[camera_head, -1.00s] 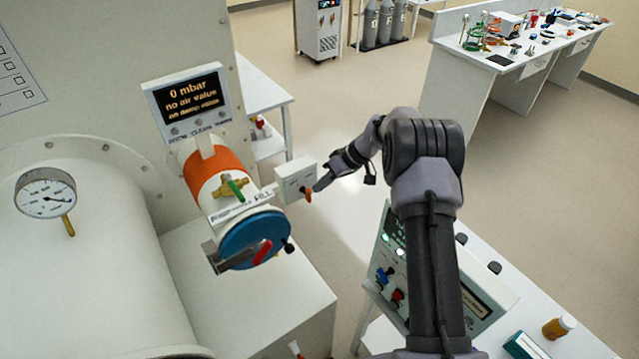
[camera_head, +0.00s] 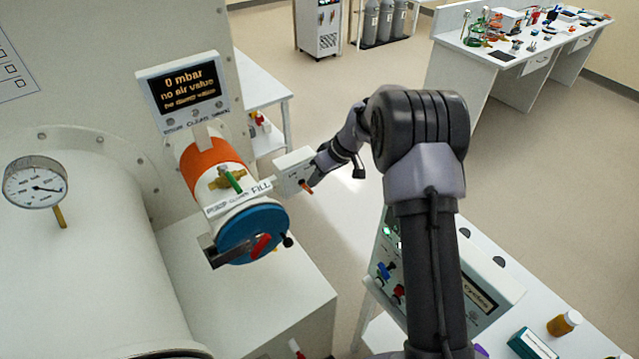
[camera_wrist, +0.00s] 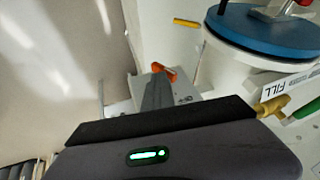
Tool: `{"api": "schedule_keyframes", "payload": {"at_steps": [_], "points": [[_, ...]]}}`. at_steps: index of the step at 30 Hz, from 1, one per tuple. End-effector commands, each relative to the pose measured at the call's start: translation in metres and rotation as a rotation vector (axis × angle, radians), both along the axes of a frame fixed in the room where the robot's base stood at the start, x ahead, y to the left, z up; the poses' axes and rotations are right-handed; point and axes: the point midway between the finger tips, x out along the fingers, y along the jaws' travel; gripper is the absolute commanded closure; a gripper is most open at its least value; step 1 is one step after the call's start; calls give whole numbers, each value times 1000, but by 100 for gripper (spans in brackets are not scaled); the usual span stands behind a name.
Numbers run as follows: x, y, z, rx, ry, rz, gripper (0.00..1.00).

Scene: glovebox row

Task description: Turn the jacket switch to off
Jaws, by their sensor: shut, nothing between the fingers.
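The jacket switch is a small white box (camera_head: 292,172) with an orange handle (camera_head: 306,187), beside the orange-banded cylinder. My gripper (camera_head: 314,178) is shut and empty, its tip right at the handle. In the wrist view the grey fingers (camera_wrist: 158,92) are together, with the orange handle (camera_wrist: 164,72) slanting just beyond their tips. Whether they touch it I cannot tell. The fingers and wrist hide much of the box, and its markings are too small to read.
A blue round door (camera_head: 250,232) with a red handle stands just left of the switch. A green-handled valve (camera_head: 232,181) sits above it. A control box (camera_head: 480,290) with knobs is on the bench at lower right. Open floor lies behind my arm.

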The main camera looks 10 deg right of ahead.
Motion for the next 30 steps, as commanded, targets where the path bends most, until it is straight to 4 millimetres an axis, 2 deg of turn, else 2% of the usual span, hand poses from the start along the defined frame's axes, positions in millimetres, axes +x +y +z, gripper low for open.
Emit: {"api": "schedule_keyframes", "payload": {"at_steps": [1,10,30], "points": [[-1,3,-5,-29,-13,4,100],[-5,11,-1,-204,-83,2,100],[-8,18,1,-192,-71,3,100]]}}
